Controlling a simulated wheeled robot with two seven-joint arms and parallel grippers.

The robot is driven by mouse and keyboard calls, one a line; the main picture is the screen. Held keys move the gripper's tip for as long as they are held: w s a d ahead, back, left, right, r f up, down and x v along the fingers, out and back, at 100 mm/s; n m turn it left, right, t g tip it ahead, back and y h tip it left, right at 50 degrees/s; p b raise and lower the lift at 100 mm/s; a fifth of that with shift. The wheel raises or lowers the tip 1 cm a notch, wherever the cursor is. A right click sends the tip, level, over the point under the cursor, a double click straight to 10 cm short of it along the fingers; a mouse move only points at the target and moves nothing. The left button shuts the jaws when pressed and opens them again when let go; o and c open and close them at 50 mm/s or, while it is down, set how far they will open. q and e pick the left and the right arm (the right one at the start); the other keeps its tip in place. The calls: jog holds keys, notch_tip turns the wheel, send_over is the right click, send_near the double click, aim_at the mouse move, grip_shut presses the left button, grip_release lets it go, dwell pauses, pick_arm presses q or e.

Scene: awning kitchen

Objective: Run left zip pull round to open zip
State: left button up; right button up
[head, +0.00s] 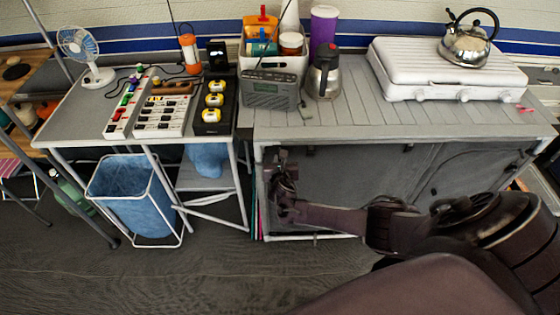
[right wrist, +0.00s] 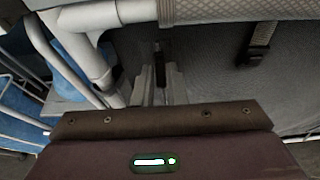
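The cabinet's grey fabric front (head: 340,185) hangs below the slatted counter. A curved zip line (head: 440,165) shows on its right part in the head view. My right gripper (head: 281,168) is at the fabric's upper left corner, beside the frame post. In the right wrist view its two pale fingers (right wrist: 160,84) stand close together around a narrow dark tab, which looks like the left zip pull (right wrist: 159,62). The fingers appear shut on it, though their contact is partly hidden. The pull cannot be made out in the head view. My left gripper is out of view.
A pale frame post (right wrist: 92,60) and rail (right wrist: 150,10) stand close to the fingers. A dark strap with a buckle (right wrist: 258,45) hangs to the right. A blue bin (head: 135,190) stands left of the cabinet. The counter holds a radio (head: 270,90) and stove (head: 440,70).

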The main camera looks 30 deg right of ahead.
jog(key=o, duration=0.4)
jog(key=shift+r, duration=0.2)
jog(key=shift+f, duration=0.1)
jog(key=p+v, duration=0.1)
jog(key=v, duration=0.7)
jog(key=shift+w+p, duration=0.1)
jog(key=shift+p, duration=0.25)
